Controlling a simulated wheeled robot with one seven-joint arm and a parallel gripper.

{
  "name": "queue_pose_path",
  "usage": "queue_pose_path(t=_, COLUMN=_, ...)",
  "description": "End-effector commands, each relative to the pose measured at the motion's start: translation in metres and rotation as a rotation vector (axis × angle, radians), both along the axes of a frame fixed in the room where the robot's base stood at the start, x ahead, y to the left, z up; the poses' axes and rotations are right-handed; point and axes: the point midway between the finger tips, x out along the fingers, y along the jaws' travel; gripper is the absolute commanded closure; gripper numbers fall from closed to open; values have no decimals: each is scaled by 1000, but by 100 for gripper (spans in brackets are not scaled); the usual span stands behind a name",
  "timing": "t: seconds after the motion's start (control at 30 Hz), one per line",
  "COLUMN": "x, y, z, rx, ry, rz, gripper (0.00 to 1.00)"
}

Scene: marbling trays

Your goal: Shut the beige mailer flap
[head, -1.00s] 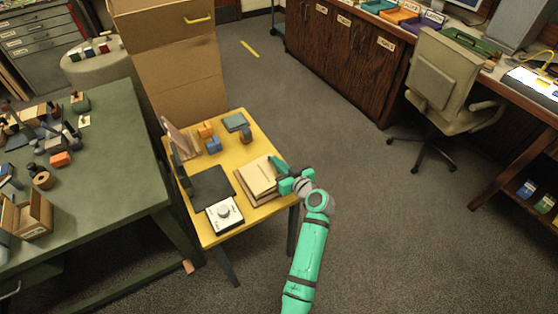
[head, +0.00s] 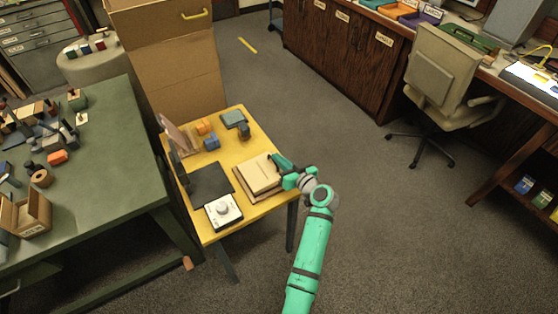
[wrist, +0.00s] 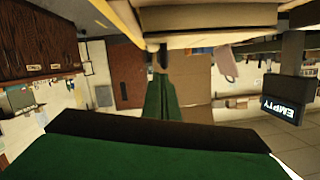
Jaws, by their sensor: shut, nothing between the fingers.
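The beige mailer (head: 259,176) lies on the front right part of the yellow table (head: 221,162) in the head view. Its pale upper panel looks nearly flat, but I cannot tell whether the flap is fully down. My teal gripper (head: 279,165) is shut and empty at the mailer's right edge. Contact between them cannot be made out. In the wrist view a pale, board-like edge (wrist: 205,18), probably the mailer, spans the top, close to the green fingers (wrist: 160,92).
A dark mat (head: 211,186) and a white device with a round knob (head: 223,211) are left of the mailer. Small orange and blue blocks (head: 211,142) stand farther back. A dark display reading "EMPTY" (wrist: 285,108) shows in the wrist view.

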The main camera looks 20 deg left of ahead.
Motion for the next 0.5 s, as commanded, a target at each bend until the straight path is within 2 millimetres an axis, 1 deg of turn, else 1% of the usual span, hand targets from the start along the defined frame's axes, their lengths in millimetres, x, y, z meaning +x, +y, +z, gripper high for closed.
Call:
queue_pose_path(t=0.2, x=5, y=-4, z=37, rx=1, ry=-7, rz=1, gripper=100)
queue_pose_path(t=0.27, x=-5, y=-16, z=37, rx=1, ry=-1, rz=-3, gripper=100)
queue_pose_path(t=0.4, x=-23, y=-40, z=45, rx=2, ry=-2, rz=-3, gripper=100)
queue_pose_path(t=0.5, x=-35, y=-53, z=49, rx=2, ry=-2, rz=-1, gripper=100)
